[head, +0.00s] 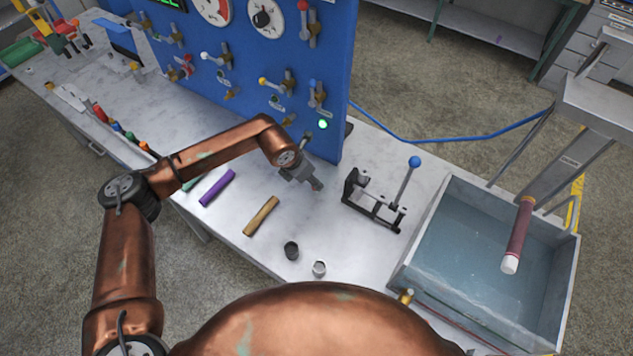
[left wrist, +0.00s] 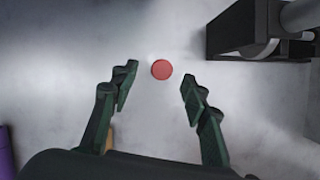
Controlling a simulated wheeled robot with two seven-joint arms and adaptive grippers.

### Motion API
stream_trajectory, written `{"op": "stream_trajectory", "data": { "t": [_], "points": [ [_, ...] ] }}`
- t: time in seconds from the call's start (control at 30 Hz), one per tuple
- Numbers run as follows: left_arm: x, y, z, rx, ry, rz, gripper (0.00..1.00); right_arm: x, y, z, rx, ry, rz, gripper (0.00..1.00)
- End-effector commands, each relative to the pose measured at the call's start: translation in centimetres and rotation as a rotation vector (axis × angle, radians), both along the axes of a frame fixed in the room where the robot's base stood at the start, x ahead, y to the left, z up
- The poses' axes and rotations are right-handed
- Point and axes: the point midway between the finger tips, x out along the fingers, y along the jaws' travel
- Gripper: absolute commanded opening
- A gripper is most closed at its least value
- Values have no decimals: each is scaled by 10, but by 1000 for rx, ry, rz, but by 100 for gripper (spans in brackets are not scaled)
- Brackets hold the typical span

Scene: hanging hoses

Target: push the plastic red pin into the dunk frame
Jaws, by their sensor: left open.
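The red pin shows as a round red disc (left wrist: 161,69) in the left wrist view, just beyond and between my open fingertips, with a clear gap on both sides. In the head view a small reddish bit (head: 317,185) shows at the tip of my left gripper (head: 309,181), over the grey-white bench. My left gripper is open and points down; it also shows in the left wrist view (left wrist: 157,88). The grey metal frame (head: 562,160) with a small label stands over the water tank at the right. A dark red hose (head: 519,235) with a white end hangs from it. My right gripper is not in view.
A black clamp fixture (head: 372,205) with a blue-knobbed lever stands right of my left gripper. The water tank (head: 408,262) is beyond it. A purple tube (head: 217,188), a tan tube (head: 261,216) and two small caps (head: 291,250) lie nearby. A blue panel (head: 270,80) rises behind.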

Motion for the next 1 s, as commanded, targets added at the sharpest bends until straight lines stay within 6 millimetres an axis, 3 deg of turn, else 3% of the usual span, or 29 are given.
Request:
{"op": "stream_trajectory", "data": {
  "t": [0.2, 0.37, 0.6, 0.87, 1.0],
  "points": [
    [5, -4, -22, 4, 2, 3, 42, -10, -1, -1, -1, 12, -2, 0],
    [4, -8, -35, 1, 3, -1, 42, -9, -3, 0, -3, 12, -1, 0],
    [9, -17, -68, 0, 3, -2, 42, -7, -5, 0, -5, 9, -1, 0],
    [11, -19, -72, -1, 1, -4, 42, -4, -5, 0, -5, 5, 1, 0],
    [11, -18, -72, -1, 1, -4, 33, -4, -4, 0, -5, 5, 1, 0]
  ]
}}
